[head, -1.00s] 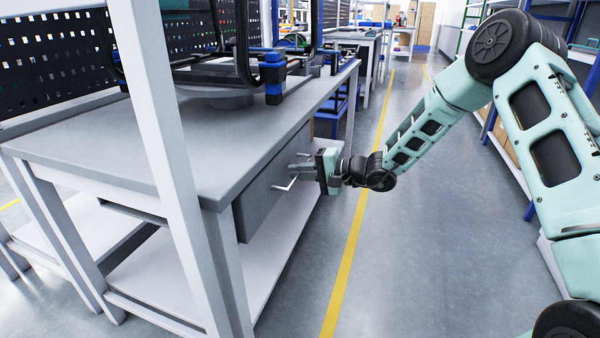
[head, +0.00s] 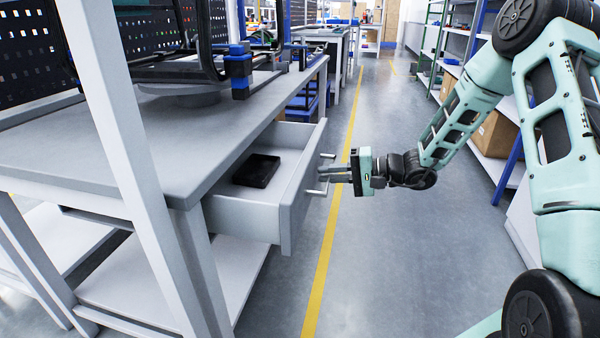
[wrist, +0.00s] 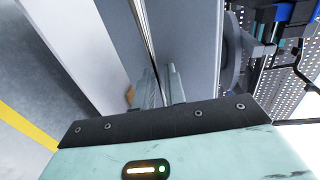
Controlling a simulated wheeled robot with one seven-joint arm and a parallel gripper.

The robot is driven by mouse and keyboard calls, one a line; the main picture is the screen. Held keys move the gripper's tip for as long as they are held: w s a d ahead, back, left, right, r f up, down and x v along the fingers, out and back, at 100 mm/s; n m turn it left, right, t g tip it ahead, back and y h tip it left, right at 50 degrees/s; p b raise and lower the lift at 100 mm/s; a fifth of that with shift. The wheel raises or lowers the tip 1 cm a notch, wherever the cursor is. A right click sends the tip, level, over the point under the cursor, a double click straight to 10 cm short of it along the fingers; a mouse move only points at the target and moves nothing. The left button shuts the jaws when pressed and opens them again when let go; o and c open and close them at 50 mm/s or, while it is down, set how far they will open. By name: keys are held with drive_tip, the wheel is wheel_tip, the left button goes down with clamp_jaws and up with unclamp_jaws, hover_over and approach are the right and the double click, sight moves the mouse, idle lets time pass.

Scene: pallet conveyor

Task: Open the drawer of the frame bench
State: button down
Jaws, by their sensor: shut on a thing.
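The frame bench (head: 190,135) is a grey-topped table with a light metal frame, on the left in the head view. Its drawer (head: 295,190) stands pulled out from under the top toward the aisle. A dark flat box (head: 256,170) lies inside the drawer. The drawer's bar handle (head: 319,191) is at its front. My gripper (head: 328,173) is at the drawer front, with its fingers shut on the handle. In the wrist view the fingers (wrist: 160,90) reach toward the drawer front, and the grip itself is hard to make out.
A bench upright (head: 105,110) stands in front of the top. A black frame with blue clamps (head: 238,70) sits on the bench. A lower shelf (head: 240,275) lies below the drawer. The aisle with its yellow line (head: 325,245) is clear; shelving (head: 490,135) stands at the right.

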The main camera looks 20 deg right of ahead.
drive_tip(key=f+v, duration=0.3)
drive_tip(key=v, duration=1.4)
drive_tip(key=shift+s+d+p, duration=0.4)
drive_tip(key=shift+s+d, duration=0.05)
drive_tip(key=shift+d, duration=0.1)
drive_tip(key=shift+f, duration=0.15)
drive_tip(key=c, duration=1.5)
unclamp_jaws()
drive_tip(key=shift+d, duration=0.1)
drive_tip(key=p+v, duration=0.2)
drive_tip(key=v, duration=1.5)
drive_tip(key=shift+s+p, duration=0.1)
drive_tip(key=shift+p, duration=0.25)
